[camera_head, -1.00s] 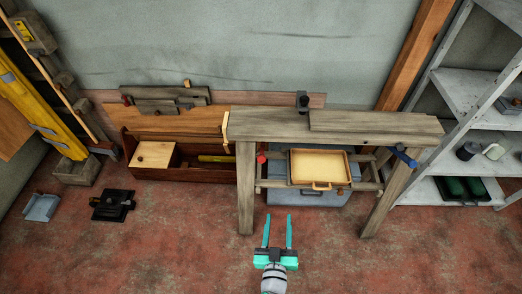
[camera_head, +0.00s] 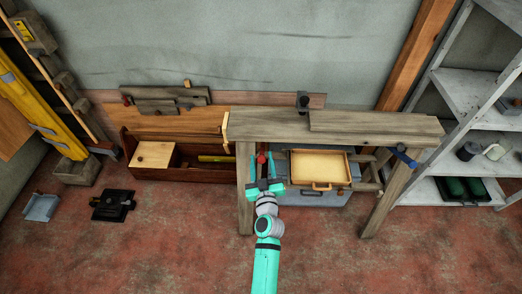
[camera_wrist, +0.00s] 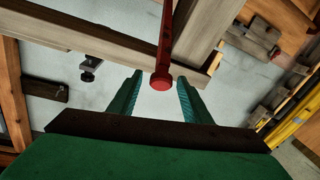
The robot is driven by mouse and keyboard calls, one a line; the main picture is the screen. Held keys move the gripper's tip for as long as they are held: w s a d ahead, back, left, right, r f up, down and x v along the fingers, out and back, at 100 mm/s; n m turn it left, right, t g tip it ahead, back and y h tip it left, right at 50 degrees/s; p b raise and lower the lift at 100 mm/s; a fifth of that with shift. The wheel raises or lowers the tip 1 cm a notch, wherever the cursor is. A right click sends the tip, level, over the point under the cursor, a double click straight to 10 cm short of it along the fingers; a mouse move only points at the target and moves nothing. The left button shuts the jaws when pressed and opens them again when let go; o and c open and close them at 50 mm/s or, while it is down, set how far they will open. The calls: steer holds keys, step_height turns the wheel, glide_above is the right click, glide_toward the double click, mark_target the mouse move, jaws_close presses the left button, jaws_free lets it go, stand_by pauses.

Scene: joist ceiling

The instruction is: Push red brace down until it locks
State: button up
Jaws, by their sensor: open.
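The red brace (camera_wrist: 165,45) shows in the wrist view as a narrow red bar ending in a round red knob (camera_wrist: 161,81). The knob appears between the fingertips of my gripper (camera_wrist: 158,92), which is open with a finger on either side. I cannot tell whether either finger touches it. In the head view the brace (camera_head: 261,159) is a small red piece under the left end of the wooden bench (camera_head: 270,124), by its left leg. My gripper (camera_head: 266,172) reaches up around it from the front, and my arm hides part of the bench's underside.
A shallow wooden tray (camera_head: 345,184) sits under the bench, right of my gripper. A blue-handled piece (camera_head: 404,157) is at the bench's right end. A wooden toolbox (camera_head: 192,176) stands at left, a metal shelf (camera_head: 470,100) at right.

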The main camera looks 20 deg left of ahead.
mark_target(261, 152)
steer(key=shift+x, duration=2.55)
steer(key=shift+c, duration=0.2)
jaws_close()
steer(key=shift+d, duration=0.1)
steer(key=shift+d, duration=0.1)
